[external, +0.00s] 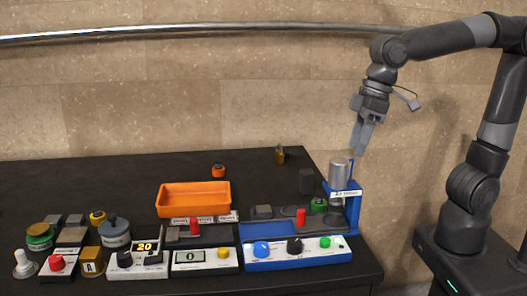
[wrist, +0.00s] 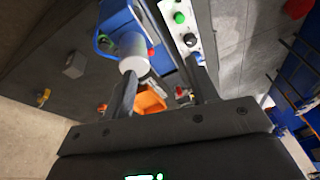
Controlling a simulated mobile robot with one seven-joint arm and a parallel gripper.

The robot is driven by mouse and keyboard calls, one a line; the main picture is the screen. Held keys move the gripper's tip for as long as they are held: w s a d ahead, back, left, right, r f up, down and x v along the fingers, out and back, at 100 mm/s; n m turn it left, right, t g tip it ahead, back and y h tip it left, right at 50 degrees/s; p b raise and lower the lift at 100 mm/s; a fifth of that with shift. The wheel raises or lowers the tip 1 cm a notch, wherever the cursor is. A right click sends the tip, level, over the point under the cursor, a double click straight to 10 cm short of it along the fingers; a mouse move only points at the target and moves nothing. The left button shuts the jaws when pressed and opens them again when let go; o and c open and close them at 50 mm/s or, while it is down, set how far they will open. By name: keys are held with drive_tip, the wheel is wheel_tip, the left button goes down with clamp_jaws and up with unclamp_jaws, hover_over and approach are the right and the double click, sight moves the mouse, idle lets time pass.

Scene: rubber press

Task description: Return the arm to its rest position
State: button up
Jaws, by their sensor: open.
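My gripper (external: 358,150) hangs at the right in the external view, fingers pointing down. It is above the blue press (external: 353,205) and its silver cylinder (external: 340,172), and looks apart from them. In the wrist view, my gripper (wrist: 160,75) shows two spread dark fingers with nothing held between them. The pale cylinder (wrist: 132,48) of the press shows beyond the left finger. My arm rises from its base at the right and reaches left, bent down at the wrist.
A dark table (external: 100,175) carries an orange tray (external: 195,199), control panels with knobs, a scale display (external: 145,246) and several small jars and blocks. A metal rail (external: 200,32) runs along the stone wall behind. The air above the table's left is free.

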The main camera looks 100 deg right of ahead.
drive_tip(key=s+d+f+n+t, duration=0.1)
drive_tip(key=s+f, duration=0.3)
drive_tip(key=s, duration=0.8)
drive_tip(key=shift+s+d+f+n+t+h, duration=0.2)
drive_tip(key=shift+s+n+t+h, duration=0.15)
drive_tip(key=shift+n+t, duration=0.3)
idle(1.8)
